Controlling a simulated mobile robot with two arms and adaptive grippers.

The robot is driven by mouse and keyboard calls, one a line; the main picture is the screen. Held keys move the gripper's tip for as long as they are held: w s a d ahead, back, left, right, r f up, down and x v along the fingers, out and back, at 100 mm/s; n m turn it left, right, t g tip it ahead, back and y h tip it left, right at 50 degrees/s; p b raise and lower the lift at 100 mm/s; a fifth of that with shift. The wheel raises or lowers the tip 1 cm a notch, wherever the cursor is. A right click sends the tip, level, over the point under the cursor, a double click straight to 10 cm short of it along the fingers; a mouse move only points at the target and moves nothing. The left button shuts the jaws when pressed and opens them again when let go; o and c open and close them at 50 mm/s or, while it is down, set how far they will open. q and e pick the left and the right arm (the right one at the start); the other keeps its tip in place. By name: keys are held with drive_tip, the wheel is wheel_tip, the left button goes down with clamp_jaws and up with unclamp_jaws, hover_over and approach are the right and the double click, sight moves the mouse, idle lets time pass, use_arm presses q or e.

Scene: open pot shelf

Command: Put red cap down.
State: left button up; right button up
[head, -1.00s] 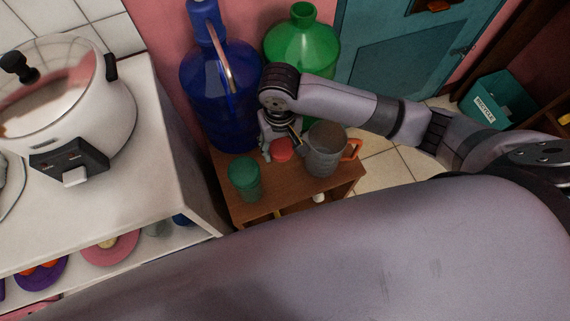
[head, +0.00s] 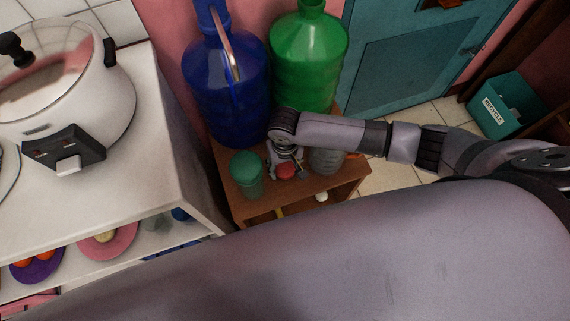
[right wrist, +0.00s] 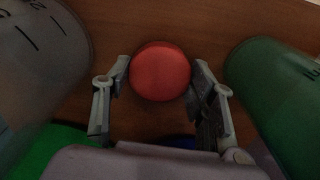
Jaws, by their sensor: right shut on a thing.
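The red cap (head: 286,171) is a small round disc at the small brown wooden stand (head: 330,191) in the head view. It also shows in the right wrist view (right wrist: 161,71), between the two fingers. My right gripper (head: 285,166) is shut on the cap from above. Whether the cap touches the wood or hangs just above it, I cannot tell. A green cup (head: 246,175) stands to its left and a grey mug (head: 326,160) to its right, both apart from it. My left gripper is not in view.
A blue bottle (head: 226,90) and a green bottle (head: 308,60) stand tall behind the gripper. A white counter (head: 150,130) with a cooker (head: 80,85) is at the left. Room between cup and mug is narrow.

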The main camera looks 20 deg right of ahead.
drive_tip(key=shift+f, duration=0.1)
drive_tip(key=o, duration=0.7)
drive_tip(key=shift+o, duration=0.2)
